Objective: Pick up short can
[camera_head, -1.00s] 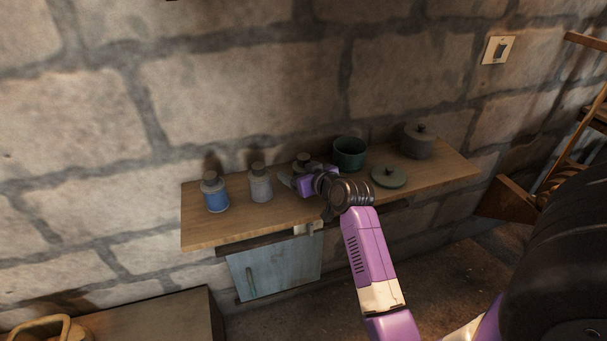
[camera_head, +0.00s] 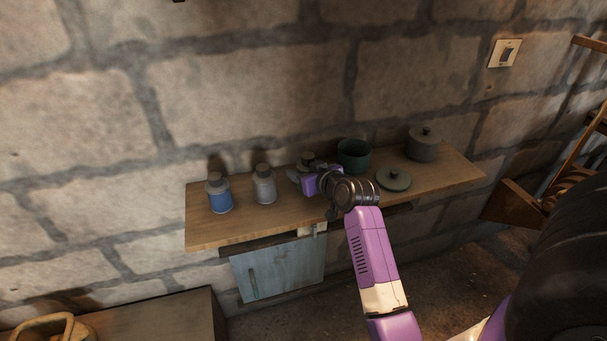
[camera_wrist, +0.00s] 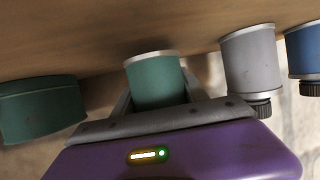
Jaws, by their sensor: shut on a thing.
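A green can with a pale metal rim (camera_wrist: 153,82) stands between my fingers in the wrist view, which shows the scene upside down. My gripper (camera_wrist: 156,92) is shut on it. In the head view the can's dark cap (camera_head: 308,158) shows just behind my gripper (camera_head: 299,180), and most of its body is hidden. I cannot tell whether the can's base still touches the shelf.
A grey can (camera_head: 264,187) and a blue can (camera_head: 219,196) stand left on the wooden shelf (camera_head: 240,226). A green pot (camera_head: 354,156), its likely lid (camera_head: 393,180) and a dark lidded pot (camera_head: 424,146) stand right. A stone wall is close behind.

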